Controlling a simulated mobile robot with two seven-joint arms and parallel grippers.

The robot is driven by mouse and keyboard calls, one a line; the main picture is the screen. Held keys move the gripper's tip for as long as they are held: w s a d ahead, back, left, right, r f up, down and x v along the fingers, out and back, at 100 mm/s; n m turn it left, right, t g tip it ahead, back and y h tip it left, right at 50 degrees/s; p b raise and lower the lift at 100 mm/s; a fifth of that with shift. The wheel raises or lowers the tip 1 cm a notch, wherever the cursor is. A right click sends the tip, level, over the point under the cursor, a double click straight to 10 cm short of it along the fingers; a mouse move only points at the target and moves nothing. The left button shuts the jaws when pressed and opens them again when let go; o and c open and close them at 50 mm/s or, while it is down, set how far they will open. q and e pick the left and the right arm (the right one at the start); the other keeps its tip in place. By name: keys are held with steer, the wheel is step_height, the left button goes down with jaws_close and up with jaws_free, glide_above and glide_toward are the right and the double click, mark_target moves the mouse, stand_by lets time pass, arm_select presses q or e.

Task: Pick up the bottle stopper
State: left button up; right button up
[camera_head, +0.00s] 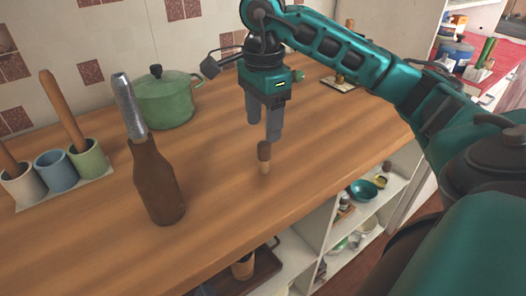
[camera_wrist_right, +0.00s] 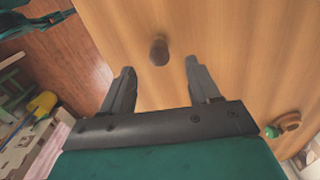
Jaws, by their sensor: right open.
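The bottle stopper (camera_head: 264,158) stands upright on the wooden counter, with a dark brown top and a lighter lower part. In the right wrist view its dark top (camera_wrist_right: 159,52) shows just beyond the fingertips, between their lines. My right gripper (camera_head: 263,130) is open and empty, pointing down above and slightly behind the stopper; its two fingers also show apart in the right wrist view (camera_wrist_right: 159,66). I see no contact with the stopper. My left gripper is in neither view.
A brown bottle (camera_head: 155,180) with a silver neck stands left of the stopper. A green lidded pot (camera_head: 166,100) stands behind it. Several cups with wooden sticks stand in a white holder (camera_head: 70,192) at the left. Shelves (camera_head: 322,232) lie below the counter's front edge. Wood around the stopper is clear.

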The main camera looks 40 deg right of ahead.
mark_target(265, 143)
step_height(265, 143, down, 3)
steer(key=shift+f, duration=0.2)
step_height(265, 143, down, 4)
steer(key=shift+s+d+r, duration=0.15)
steer(key=shift+r, duration=0.05)
steer(key=shift+f, duration=0.4)
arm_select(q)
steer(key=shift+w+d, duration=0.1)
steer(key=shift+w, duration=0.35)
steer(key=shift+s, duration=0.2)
arm_select(e)
steer(key=c, duration=1.1)
steer(key=shift+r, duration=0.15)
step_height(265, 143, up, 9)
steer(key=shift+f+p, duration=0.1)
steer(key=shift+p, duration=0.45)
arm_select(q)
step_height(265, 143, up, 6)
steer(key=p, duration=0.5)
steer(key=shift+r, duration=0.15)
arm_select(e)
step_height(265, 143, up, 11)
